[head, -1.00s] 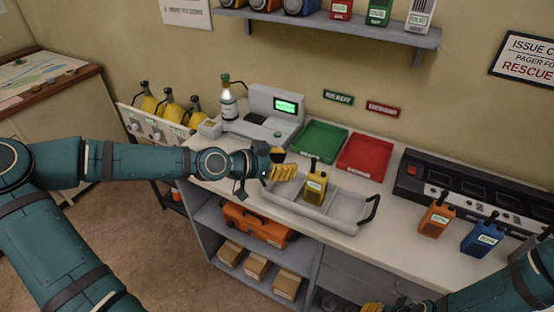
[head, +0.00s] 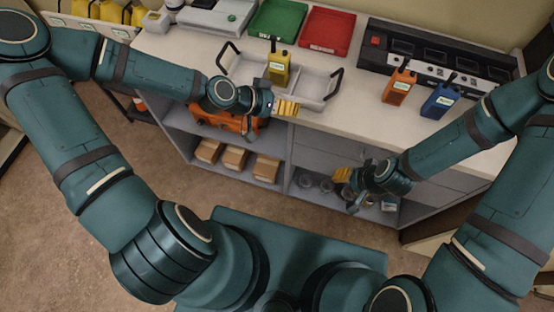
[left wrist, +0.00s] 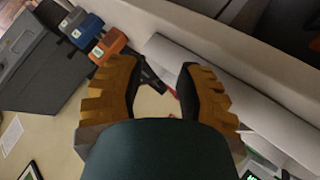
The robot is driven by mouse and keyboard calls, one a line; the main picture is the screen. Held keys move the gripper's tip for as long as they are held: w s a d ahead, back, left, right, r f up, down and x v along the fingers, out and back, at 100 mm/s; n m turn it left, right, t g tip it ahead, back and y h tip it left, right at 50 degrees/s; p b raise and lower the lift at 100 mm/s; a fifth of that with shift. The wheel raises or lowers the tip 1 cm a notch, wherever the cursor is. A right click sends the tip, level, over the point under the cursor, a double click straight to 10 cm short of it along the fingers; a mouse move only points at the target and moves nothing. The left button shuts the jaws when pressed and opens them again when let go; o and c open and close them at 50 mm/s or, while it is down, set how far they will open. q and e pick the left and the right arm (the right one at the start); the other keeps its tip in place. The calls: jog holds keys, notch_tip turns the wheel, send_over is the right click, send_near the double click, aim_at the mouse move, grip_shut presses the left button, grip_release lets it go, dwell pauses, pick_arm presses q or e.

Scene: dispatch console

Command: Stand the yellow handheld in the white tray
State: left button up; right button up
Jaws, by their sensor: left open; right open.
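The yellow handheld (head: 279,69) stands upright in the white tray (head: 318,72) on the counter, its antenna pointing up. I cannot tell exactly which compartment its base is in. My left gripper (head: 287,108) is open and empty at the tray's front side, nearer to me than the handheld and apart from it. It hides part of the tray's front wall. In the left wrist view its orange fingers (left wrist: 157,95) are spread with nothing held between them. My right gripper (head: 347,186) is open and empty, low in front of the cabinet.
An orange handheld (head: 398,84) and a blue handheld (head: 440,100) stand right of the tray, before a dark charger (head: 430,50). Green (head: 277,20) and red (head: 327,30) trays lie behind. The tray's black handles (head: 334,84) stick up. Counter between tray and orange handheld is clear.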

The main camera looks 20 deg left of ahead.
pick_arm(q)
jog(key=s+f+n+g+y, duration=0.4)
jog(key=s+f, duration=0.6)
jog(key=f, duration=0.3)
jog(key=shift+d+f+n+y, duration=0.25)
jog(key=shift+d+n+y, duration=0.1)
jog(key=shift+n+y, duration=0.2)
jog(key=shift+f, duration=0.1)
